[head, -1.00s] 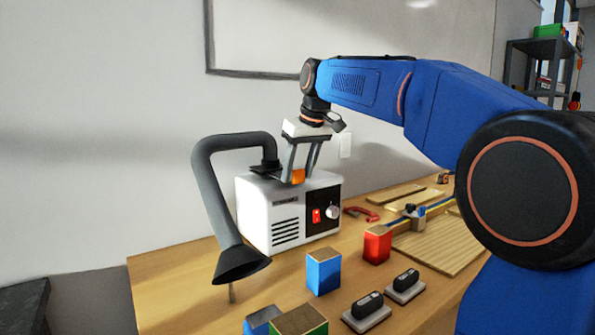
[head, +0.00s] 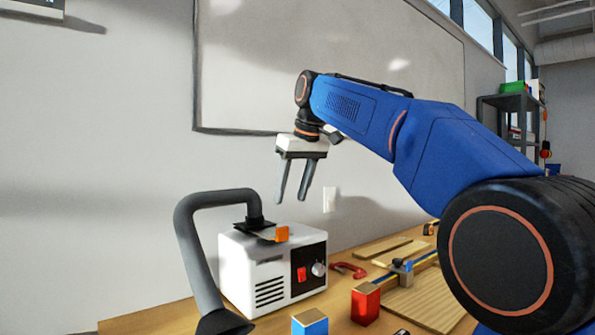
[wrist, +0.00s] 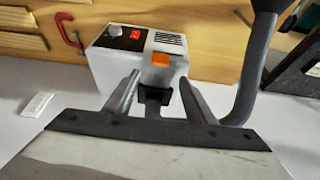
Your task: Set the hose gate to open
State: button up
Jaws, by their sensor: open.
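The hose gate shows as a dark plate (head: 252,225) with an orange tab (head: 282,234), on top of the white extractor box (head: 262,280) where the grey hose (head: 190,240) comes down. The tab also shows in the wrist view (wrist: 161,60), between and beyond the fingertips. My gripper (head: 290,202) is open and empty, pointing down above the tab, apart from it. In the wrist view my gripper's fingers (wrist: 159,80) stand either side of the dark hose collar and tab. I cannot tell the gate's exact position.
The box front has a red switch (head: 301,274) and a knob (head: 319,269). A red clamp (head: 348,270), red block (head: 365,303) and blue block (head: 310,322) are on the bench. The hose bends up left of my gripper. A wall with a whiteboard (head: 330,70) is behind.

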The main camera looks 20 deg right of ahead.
jog(key=v, duration=0.6)
jog(key=shift+s, duration=0.1)
dwell(0.3)
